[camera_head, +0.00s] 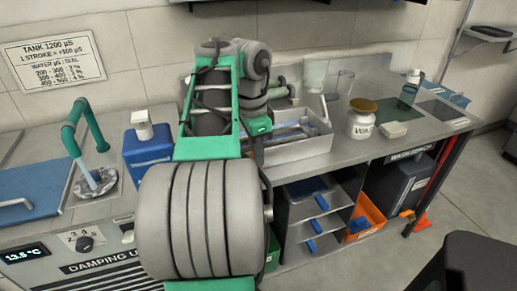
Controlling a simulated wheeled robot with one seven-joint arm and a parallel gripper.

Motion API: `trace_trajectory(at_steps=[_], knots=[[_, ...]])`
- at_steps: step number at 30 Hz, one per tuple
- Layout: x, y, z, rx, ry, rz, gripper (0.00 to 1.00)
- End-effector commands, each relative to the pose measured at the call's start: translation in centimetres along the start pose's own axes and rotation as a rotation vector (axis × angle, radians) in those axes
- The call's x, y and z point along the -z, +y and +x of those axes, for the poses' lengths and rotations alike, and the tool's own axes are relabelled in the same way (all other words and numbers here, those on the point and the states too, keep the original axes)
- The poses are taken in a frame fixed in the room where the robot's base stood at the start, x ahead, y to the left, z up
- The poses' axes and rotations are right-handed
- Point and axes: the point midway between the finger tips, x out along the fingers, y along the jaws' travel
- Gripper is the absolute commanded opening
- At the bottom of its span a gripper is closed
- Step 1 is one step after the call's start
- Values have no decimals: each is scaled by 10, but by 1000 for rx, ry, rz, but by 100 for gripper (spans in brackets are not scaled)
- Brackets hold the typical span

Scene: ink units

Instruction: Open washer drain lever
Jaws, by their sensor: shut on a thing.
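The wash bench has an open pale basin (300,149) at the middle of the view, just right of my arm. Several grey and blue parts lie inside it. A thin pale rod (325,108) stands tilted at the basin's right end; I cannot tell whether it is the drain lever. My green and grey arm rises from the bottom centre, bends at the top and comes down at the basin's left end. It covers that end of the basin. I cannot make out my gripper's fingers or what is between them; they are hidden behind my arm.
A blue bottle (147,148) and a green bent handle (84,128) stand left of my arm. A gold-lidded jar (361,120) and a pump bottle (411,87) stand right of the basin. Below are shelves and an orange bin (368,217).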

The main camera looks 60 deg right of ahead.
Motion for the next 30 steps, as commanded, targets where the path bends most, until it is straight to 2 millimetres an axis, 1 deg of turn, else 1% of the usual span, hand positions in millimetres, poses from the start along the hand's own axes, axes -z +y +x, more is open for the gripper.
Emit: trace_trajectory(at_steps=[1, 7, 21, 30], knots=[[-3, 0, -6, -3, 24, -6, 0], [-11, 0, -6, -5, 170, -8, 0], [-31, 0, 8, -2, 565, -8, 0], [-37, 0, 14, -2, 712, -5, 0]])
